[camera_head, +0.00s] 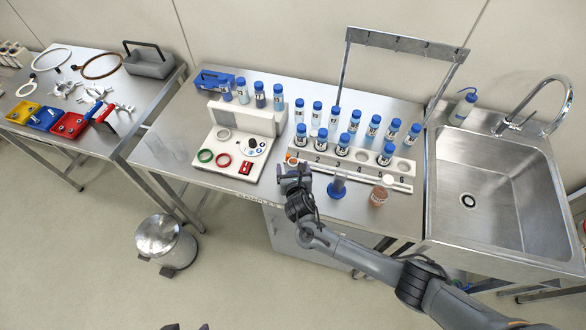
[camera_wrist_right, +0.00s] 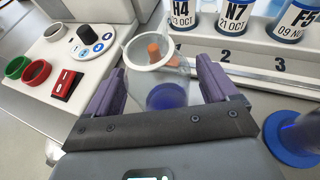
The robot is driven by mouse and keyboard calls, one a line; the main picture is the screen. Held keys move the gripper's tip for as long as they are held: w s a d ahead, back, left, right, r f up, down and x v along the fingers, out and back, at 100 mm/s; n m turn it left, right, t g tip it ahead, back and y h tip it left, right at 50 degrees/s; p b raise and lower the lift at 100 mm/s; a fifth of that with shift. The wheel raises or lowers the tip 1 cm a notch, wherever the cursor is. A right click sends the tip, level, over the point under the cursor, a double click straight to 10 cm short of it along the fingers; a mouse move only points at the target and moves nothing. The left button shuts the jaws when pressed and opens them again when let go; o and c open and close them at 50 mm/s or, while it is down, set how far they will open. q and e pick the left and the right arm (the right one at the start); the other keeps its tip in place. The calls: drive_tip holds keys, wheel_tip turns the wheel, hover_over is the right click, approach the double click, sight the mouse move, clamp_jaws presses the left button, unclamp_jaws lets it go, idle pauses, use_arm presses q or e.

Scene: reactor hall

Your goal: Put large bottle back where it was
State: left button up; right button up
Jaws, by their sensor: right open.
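My right gripper (camera_head: 293,171) is at the bench front, left of that bottle. In the right wrist view its purple fingers are open on either side of a clear wide-rimmed vessel (camera_wrist_right: 150,70), with orange and blue showing through it. I cannot tell whether they touch it. Dark tips at the bottom edge of the head view may be my left gripper (camera_head: 186,327).
Blue-capped vials fill several rack places; two front-row places look empty. A white control unit (camera_head: 226,156) with coloured rings is left. A sink (camera_head: 497,195) is at the right, a bin (camera_head: 165,242) on the floor.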

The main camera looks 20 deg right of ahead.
drive_tip(key=shift+r, duration=0.15)
drive_tip(key=shift+s+a+r, duration=0.1)
drive_tip(key=shift+s+r, duration=0.05)
drive_tip(key=shift+s, duration=0.1)
drive_tip(key=s+a+r+m+g+y+p, duration=0.1)
drive_tip(key=s+a+r+m+g+y, duration=0.15)
drive_tip(key=s+m, duration=0.6)
drive_tip(key=s+a+r+m+g+y+p, duration=0.15)
drive_tip(key=s+a+m+g, duration=0.35)
drive_tip(key=s, duration=0.7)
drive_tip(key=s+d+r+m+g, duration=0.1)
drive_tip(key=s+d+r+m, duration=0.1)
drive_tip(key=s+d+m, duration=0.3)
drive_tip(key=s+d+r+m+g, duration=0.1)
drive_tip(key=s+d+m, duration=0.4)
drive_tip(key=s+m, duration=0.6)
drive_tip(key=shift+d+r+m+h, duration=0.3)
drive_tip(key=shift+d+r+m, duration=0.1)
drive_tip(key=shift+r+m, duration=0.45)
